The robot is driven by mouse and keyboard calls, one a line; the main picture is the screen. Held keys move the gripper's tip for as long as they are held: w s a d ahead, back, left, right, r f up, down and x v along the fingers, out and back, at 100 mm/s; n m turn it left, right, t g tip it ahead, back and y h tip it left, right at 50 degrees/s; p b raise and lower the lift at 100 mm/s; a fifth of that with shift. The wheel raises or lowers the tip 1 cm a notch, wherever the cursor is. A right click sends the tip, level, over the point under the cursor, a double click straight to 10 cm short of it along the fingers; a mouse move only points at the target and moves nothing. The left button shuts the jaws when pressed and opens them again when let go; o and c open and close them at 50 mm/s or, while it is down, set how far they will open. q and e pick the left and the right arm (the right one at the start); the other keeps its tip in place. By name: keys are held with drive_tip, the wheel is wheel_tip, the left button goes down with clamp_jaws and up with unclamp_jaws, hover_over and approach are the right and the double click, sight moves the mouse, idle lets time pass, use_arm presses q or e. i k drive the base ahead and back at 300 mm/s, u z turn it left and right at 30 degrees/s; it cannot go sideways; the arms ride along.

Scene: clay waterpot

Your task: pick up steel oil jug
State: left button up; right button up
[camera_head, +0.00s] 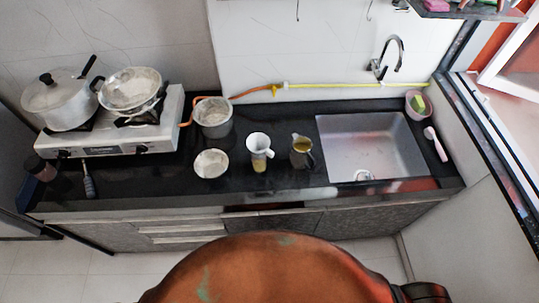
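Two small vessels stand side by side on the black counter (225,178), left of the sink. One is a dark metallic jug (301,152) with a yellowish inside at its top, which looks most like the steel oil jug. The other is a pale steel cup-like jug (259,143) with a handle or spout on its right and a yellowish lower part. Which one is the oil jug I cannot tell for sure. Both appear upright and apart from each other. Neither of my grippers is recognizable in the head view.
A large brown clay-like rounded form (275,270) fills the bottom centre, before the counter. A steel bowl (211,164), a pot (213,117) and a stove (115,135) with pans lie left. The sink (370,145) and its tap (388,58) are right.

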sight(301, 154)
drive_tip(key=z, duration=2.55)
drive_tip(key=k, duration=1.5)
drive_tip(key=u, duration=2)
drive_tip(key=i, duration=1)
